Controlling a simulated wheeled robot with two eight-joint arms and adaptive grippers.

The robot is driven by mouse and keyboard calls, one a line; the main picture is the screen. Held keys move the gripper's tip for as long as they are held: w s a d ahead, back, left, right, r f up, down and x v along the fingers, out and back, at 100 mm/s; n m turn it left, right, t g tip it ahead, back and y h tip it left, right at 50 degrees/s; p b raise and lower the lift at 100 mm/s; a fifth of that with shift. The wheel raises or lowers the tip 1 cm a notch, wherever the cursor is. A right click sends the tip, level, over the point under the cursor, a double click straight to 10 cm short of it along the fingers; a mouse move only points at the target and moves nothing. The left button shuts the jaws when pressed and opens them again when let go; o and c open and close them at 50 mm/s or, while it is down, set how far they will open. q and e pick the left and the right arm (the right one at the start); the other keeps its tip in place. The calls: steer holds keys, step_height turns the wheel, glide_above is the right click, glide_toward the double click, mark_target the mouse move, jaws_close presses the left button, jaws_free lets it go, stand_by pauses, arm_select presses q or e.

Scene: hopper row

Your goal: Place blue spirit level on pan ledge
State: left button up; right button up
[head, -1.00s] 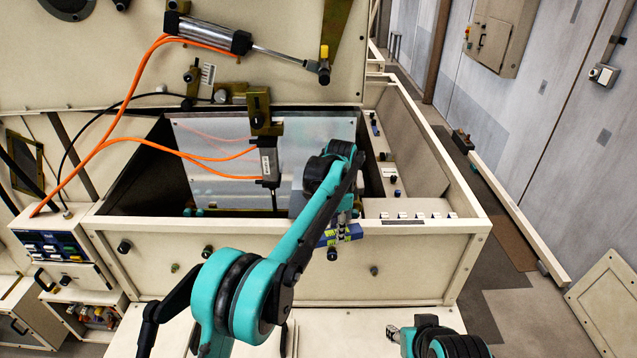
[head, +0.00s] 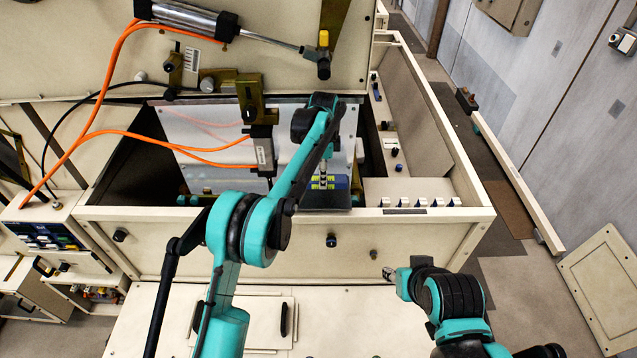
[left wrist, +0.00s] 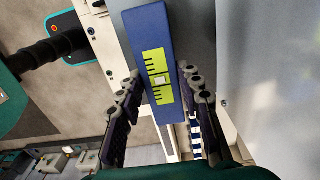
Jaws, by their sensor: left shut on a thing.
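The blue spirit level (left wrist: 147,18) has a yellow-green vial and lies between the fingers of my left gripper (left wrist: 165,92), which is shut on it. In the head view the level (head: 340,182) is partly hidden by my left gripper (head: 323,178), just behind the hopper's front wall. A dark grey ledge (head: 322,202) shows directly below it, at the near end of the shiny pan (head: 210,172). I cannot tell whether level and ledge touch. My right gripper (head: 390,273) is low in front of the hopper; its fingers are too small to read.
The hopper's front wall (head: 180,240) stands between my body and the pan. A grey actuator (head: 265,153) on a bracket hangs left of my left gripper, with orange hoses (head: 110,75) beside it. Several switches (head: 420,202) line the panel at right.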

arm_select(q)
steer(key=shift+w+a+f, duration=0.25)
steer(key=shift+w+a, duration=0.05)
steer(key=shift+a, duration=0.2)
steer(key=shift+a+f, duration=0.1)
steer(key=shift+a, duration=0.05)
steer(key=shift+s+f, duration=0.25)
steer(key=shift+f, duration=0.1)
step_height(320, 180, down, 3)
steer(key=shift+w+f+p, duration=0.1)
steer(key=shift+p, duration=0.45)
steer(key=shift+w+f, duration=0.1)
steer(key=shift+s, duration=0.2)
steer(key=o, duration=0.8)
steer(key=shift+f+b, duration=0.15)
steer(key=shift+b, duration=0.15)
steer(key=o, duration=0.4)
steer(key=shift+w, duration=0.1)
